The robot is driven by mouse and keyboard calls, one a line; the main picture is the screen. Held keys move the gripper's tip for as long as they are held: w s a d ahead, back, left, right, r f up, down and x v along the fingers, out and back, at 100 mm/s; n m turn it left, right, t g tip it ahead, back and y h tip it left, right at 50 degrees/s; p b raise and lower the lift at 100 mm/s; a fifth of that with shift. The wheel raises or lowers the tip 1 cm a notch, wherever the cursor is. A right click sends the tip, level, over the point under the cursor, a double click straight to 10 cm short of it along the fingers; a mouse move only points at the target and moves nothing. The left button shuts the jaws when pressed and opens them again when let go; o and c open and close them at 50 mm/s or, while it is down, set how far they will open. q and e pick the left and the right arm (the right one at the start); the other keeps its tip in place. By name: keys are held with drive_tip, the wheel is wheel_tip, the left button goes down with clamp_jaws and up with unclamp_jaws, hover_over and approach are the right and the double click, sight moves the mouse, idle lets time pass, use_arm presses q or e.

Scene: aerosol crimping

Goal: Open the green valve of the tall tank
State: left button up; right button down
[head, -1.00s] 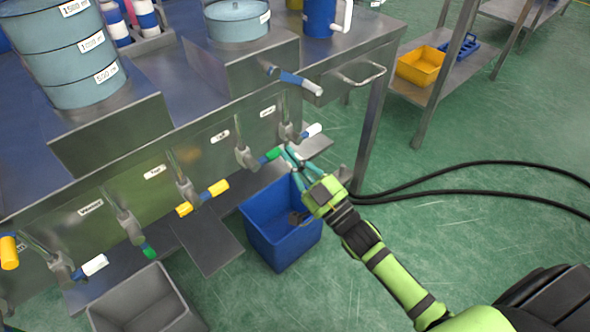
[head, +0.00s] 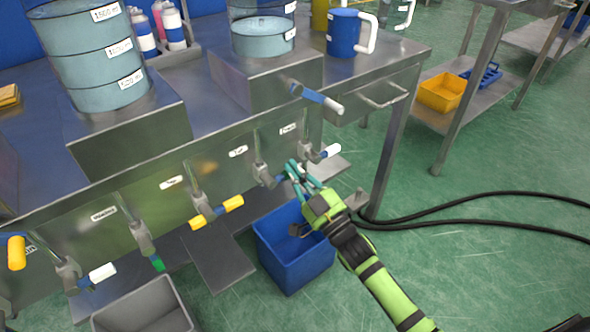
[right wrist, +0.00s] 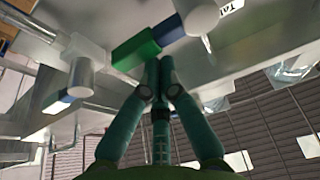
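The tall tank (head: 98,62) is a blue-grey cylinder with volume labels, on a metal stand at the left of the bench. A valve (head: 262,174) is on the front panel below, near the right corner. Its green handle (right wrist: 137,48) shows in the right wrist view beside a partly cut-off label that seems to start with "Tal". My right gripper (head: 296,167) is at this handle's end, hiding much of it in the head view. In the right wrist view its teal fingers (right wrist: 159,62) are drawn together just below the handle. Contact is not clear. My left gripper is not in view.
A white-handled valve (head: 318,152) is close to the right of my gripper. A yellow-handled valve (head: 214,212) and another green-handled valve (head: 150,250) are to the left. A blue bin (head: 292,262) and a grey bin (head: 148,308) stand below. Black hoses cross the floor at right.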

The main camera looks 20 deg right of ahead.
drive_tip(key=shift+m, duration=0.3)
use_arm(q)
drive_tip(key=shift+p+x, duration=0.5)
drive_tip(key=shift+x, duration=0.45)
use_arm(e)
drive_tip(key=shift+d+f+m+h, duration=0.15)
drive_tip(key=shift+f+m+h, duration=0.3)
drive_tip(key=shift+m, duration=0.55)
use_arm(q)
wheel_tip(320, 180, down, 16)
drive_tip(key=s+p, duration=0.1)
drive_tip(key=p, duration=0.7)
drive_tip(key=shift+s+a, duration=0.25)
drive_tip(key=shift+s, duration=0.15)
use_arm(e)
wheel_tip(320, 180, down, 6)
drive_tip(key=a+m+g+h, duration=0.1)
drive_tip(key=m+h, duration=0.2)
drive_tip(key=m, duration=0.6)
drive_tip(key=s+a+m+g+h, duration=0.1)
drive_tip(key=a+m+h, duration=0.1)
drive_tip(key=m, duration=0.8)
drive_tip(key=shift+f+h, duration=0.15)
drive_tip(key=shift+h, duration=0.4)
drive_tip(key=shift+m+g, duration=0.3)
